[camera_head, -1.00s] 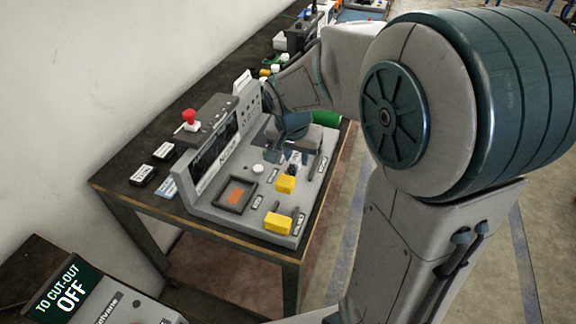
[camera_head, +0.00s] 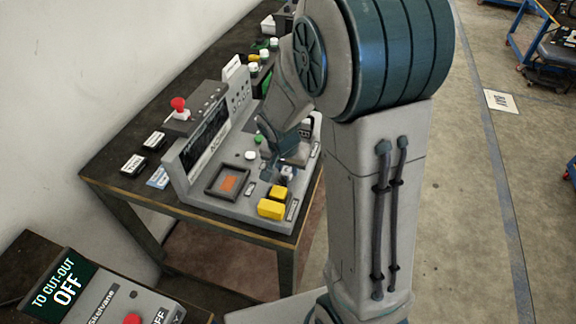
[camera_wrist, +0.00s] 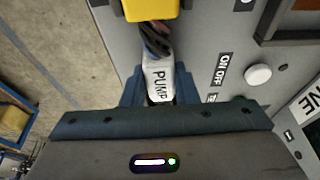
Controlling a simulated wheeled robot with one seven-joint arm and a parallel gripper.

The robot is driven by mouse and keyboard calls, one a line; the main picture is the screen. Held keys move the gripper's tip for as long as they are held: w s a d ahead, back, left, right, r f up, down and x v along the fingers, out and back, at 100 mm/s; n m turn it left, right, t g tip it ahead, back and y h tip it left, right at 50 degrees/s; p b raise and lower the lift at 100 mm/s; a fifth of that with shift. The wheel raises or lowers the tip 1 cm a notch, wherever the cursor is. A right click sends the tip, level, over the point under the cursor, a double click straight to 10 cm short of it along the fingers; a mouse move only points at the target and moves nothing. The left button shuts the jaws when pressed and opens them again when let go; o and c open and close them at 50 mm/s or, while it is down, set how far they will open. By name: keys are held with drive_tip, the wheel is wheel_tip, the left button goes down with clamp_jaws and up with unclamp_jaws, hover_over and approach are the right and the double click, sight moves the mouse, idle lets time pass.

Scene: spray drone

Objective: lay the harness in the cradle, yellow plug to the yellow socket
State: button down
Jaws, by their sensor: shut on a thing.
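My gripper (camera_head: 279,172) is shut on the harness at a white sleeve marked PUMP, which shows between my fingers (camera_wrist: 160,92) in the wrist view (camera_wrist: 160,78). Dark wires run from the sleeve to a yellow plug (camera_wrist: 150,8), cut by the top edge of the wrist view. In the head view the yellow plug (camera_head: 279,192) is just behind a yellow block (camera_head: 271,209), apparently the yellow socket, at the console's front end. I cannot tell whether they touch. My gripper and arm hide the harness's far end and most of the cradle.
The grey console (camera_head: 232,210) stands on a dark table (camera_head: 120,185). A cut-out box (camera_head: 110,300) is at lower left.

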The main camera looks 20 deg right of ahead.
sight(284, 178)
drive_tip(key=shift+f, duration=0.15)
drive_tip(key=c, duration=1.1)
unclamp_jaws()
drive_tip(key=shift+r, duration=0.55)
drive_tip(key=v, duration=1.1)
drive_tip(key=s+n, duration=0.2)
drive_tip(key=s, duration=0.2)
drive_tip(key=s+d+r+n+y, duration=0.1)
drive_tip(key=s+n, duration=0.1)
drive_tip(key=s, duration=0.3)
drive_tip(key=s+r+n, duration=0.1)
drive_tip(key=s+n, duration=0.1)
drive_tip(key=s, duration=0.3)
drive_tip(key=shift+s+d+r+n+y, duration=0.15)
drive_tip(key=shift+s+d+n+y, duration=0.1)
drive_tip(key=shift+d+n+y, duration=0.15)
